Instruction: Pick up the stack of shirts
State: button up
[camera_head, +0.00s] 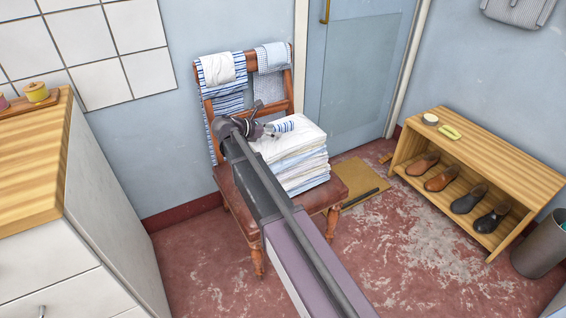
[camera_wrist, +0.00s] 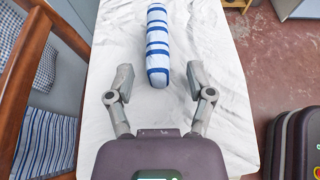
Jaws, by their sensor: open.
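The stack of shirts (camera_head: 301,165) is a neat pile of folded white and pale blue cloth on the chair's seat. In the wrist view, its white top (camera_wrist: 112,40) fills the middle. A blue-and-white striped roll (camera_wrist: 157,42) lies on that top and points away from me; its near end sits between my fingertips. My gripper (camera_wrist: 160,82) is open, its fingers spread to either side of this end. In the camera_head view, my gripper (camera_head: 268,130) is at the pile's upper left side, and my arm hides part of the seat and pile. I cannot tell whether the fingers touch the cloth.
The wooden chair (camera_head: 231,186) has striped and checked cloths (camera_head: 272,57) over its back, close to my gripper's left. A shoe bench (camera_head: 495,160) stands right, beside a grey bin (camera_head: 543,245). A cabinet (camera_head: 115,215) stands left. Red floor between is clear.

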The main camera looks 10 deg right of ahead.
aim_at(280, 131)
jog(key=shift+b+x, duration=0.4)
jog(key=shift+x, duration=1.1)
grip_shut()
